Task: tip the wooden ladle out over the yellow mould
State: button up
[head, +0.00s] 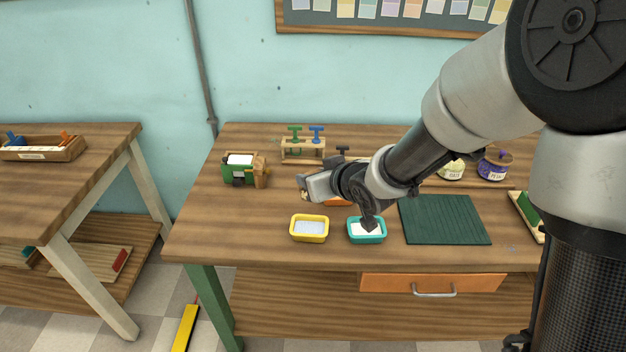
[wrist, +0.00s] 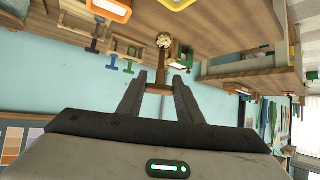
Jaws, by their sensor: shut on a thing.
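The yellow mould (head: 309,237) sits near the table's front edge in the head view, with a pale fill inside. Its rim also shows at the top of the wrist view (wrist: 180,4). My gripper (head: 303,183) is above and behind the mould, pointing left. In the wrist view my gripper (wrist: 159,82) is shut on the wooden ladle (wrist: 164,60). Its handle runs away from the fingers to a round, speckled head. In the head view the ladle is mostly hidden by my gripper.
A teal mould (head: 366,241) with white fill stands right of the yellow one. An orange mould (head: 340,201) is partly behind my arm. A green box (head: 238,180), a wooden rack (head: 303,152), a dark green mat (head: 443,220) and jars (head: 494,165) share the table.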

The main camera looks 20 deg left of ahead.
jog(key=shift+s+d+f+t+y+b, duration=0.25)
jog(key=shift+s+d+t+y+b, duration=0.15)
jog(key=shift+b, duration=1.25)
jog(key=shift+s+d+f+t+y+b, duration=0.65)
jog(key=shift+t+y+b, duration=0.3)
jog(key=shift+b, duration=3.2)
jog(key=shift+s+d+t+y+b, duration=0.25)
jog(key=shift+y+b, duration=0.1)
jog(key=shift+b, duration=0.85)
jog(key=shift+r, duration=0.1)
